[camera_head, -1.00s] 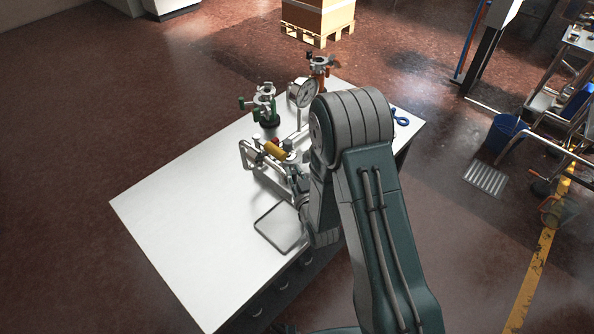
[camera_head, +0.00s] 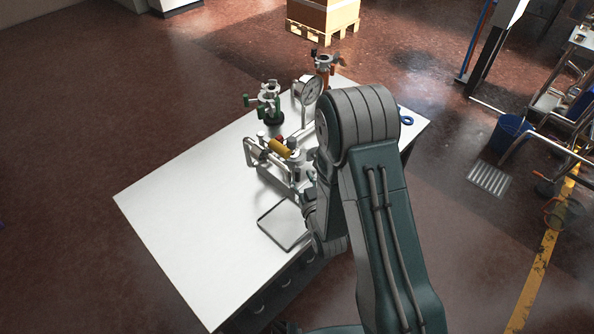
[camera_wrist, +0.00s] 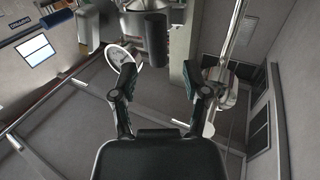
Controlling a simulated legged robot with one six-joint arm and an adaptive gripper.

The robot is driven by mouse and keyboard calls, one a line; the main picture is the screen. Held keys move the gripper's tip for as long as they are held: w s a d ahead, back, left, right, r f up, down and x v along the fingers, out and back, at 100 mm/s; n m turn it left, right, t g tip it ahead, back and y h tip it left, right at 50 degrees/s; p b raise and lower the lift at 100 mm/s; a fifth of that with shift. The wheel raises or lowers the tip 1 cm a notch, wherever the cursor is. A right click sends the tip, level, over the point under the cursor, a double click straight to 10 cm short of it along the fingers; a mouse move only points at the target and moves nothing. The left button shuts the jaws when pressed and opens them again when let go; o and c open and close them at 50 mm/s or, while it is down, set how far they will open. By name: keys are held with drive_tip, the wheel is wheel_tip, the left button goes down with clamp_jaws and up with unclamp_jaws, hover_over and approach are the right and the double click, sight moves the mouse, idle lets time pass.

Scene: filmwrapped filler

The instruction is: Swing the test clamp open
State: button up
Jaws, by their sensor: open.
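On the white bench stands a metal test fixture (camera_head: 262,158) with a tube frame and a yellow cylinder (camera_head: 281,149) on it. I cannot tell which part is the test clamp; a green clamp-like piece (camera_head: 268,100) and an orange one (camera_head: 323,66) stand behind. A round white gauge (camera_head: 307,90) stands beside them. In the wrist view, my gripper (camera_wrist: 157,88) is open with nothing between its fingers. A dark cylindrical grip (camera_wrist: 156,38) is beyond the fingertips, apart from them. In the head view my arm mostly hides the gripper, near the fixture's right side.
A shallow grey tray (camera_head: 284,245) lies at the near bench edge. The left part of the white bench top (camera_head: 185,205) is clear. A blue-handled item (camera_head: 405,118) lies at the right. A blue bucket (camera_head: 509,134) stands on the floor.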

drive_tip(key=v, duration=0.4)
drive_tip(key=shift+s, duration=0.15)
drive_tip(key=shift+c, duration=0.4)
